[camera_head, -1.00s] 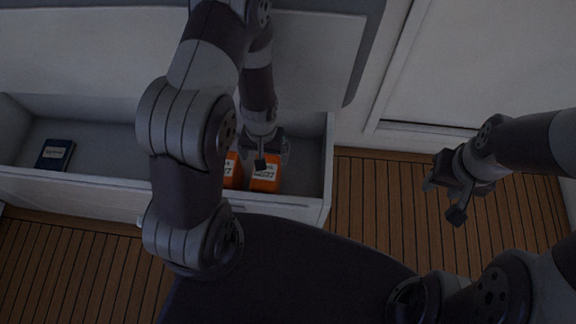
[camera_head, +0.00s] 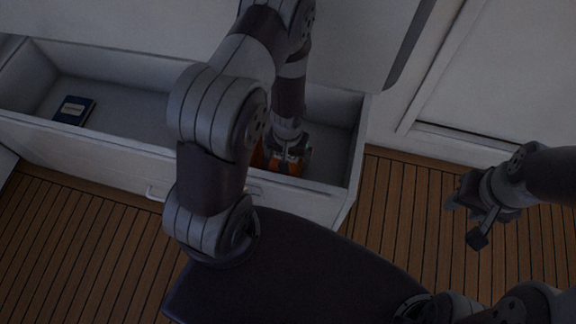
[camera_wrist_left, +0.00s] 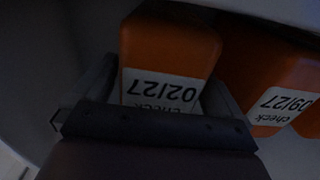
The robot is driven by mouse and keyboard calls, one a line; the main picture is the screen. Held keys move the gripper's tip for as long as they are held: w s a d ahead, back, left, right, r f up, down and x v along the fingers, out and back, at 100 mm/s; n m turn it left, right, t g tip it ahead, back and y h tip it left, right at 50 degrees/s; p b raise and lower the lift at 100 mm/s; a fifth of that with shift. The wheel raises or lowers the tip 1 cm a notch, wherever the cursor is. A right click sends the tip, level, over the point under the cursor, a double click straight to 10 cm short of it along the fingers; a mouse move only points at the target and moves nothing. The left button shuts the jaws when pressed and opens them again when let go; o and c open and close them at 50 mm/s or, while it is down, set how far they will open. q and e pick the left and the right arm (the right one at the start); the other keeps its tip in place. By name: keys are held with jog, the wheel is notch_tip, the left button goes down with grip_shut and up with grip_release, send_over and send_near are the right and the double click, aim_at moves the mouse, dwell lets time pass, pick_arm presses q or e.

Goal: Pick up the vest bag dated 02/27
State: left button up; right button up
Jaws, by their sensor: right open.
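The orange vest bag dated 02/27 (camera_wrist_left: 172,48) fills the middle of the left wrist view, its white label facing the camera. The fingers of my left gripper (camera_wrist_left: 160,92) stand on either side of it; I cannot tell whether they press on it. In the head view my left gripper (camera_head: 288,150) is down inside the open bin, over this bag, which is mostly hidden. A second orange bag, dated 09/27 (camera_wrist_left: 270,65), is beside it in the wrist view; only a sliver (camera_head: 257,158) shows in the head view. My right gripper (camera_head: 466,220) is open and empty above the floor.
The white bin (camera_head: 110,140) has raised walls around the bags, and a dark blue booklet (camera_head: 74,110) lies at its left end. A raised lid or panel (camera_head: 345,45) is behind my left arm. The wooden floor (camera_head: 395,195) is clear at right.

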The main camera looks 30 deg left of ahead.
pick_arm(q)
jog(key=c, duration=1.8)
